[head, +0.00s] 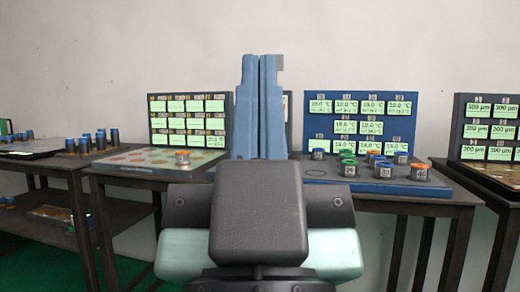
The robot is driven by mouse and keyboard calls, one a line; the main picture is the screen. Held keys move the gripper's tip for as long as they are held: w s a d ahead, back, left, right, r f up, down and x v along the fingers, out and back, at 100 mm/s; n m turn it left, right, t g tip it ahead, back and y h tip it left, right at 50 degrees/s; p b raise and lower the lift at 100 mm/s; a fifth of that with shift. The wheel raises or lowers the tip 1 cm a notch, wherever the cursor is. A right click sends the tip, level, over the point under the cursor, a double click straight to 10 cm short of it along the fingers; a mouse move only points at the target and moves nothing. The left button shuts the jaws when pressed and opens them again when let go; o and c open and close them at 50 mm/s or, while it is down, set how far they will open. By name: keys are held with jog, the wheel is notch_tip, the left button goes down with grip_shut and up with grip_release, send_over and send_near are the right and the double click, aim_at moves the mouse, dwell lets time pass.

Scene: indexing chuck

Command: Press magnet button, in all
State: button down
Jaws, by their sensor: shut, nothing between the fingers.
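My gripper (260,68) stands upright in the middle of the head view, its two long blue fingers side by side and shut, with nothing seen between them. I cannot make out any magnet button or indexing chuck for sure. The fingers and my dark arm parts hide what lies behind them between the two middle tables.
Right of my gripper, a table (450,193) carries several cylinders with blue, green and orange rings before a blue display panel (312,127). A dark display panel (160,135) stands left. More tables stand at both picture edges. Several blue-topped pegs (87,140) stand far left.

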notch_tip(320, 180, up, 40)
jog(key=p, duration=3.8)
jog(key=shift+f, duration=0.2)
jog(key=shift+w, duration=0.1)
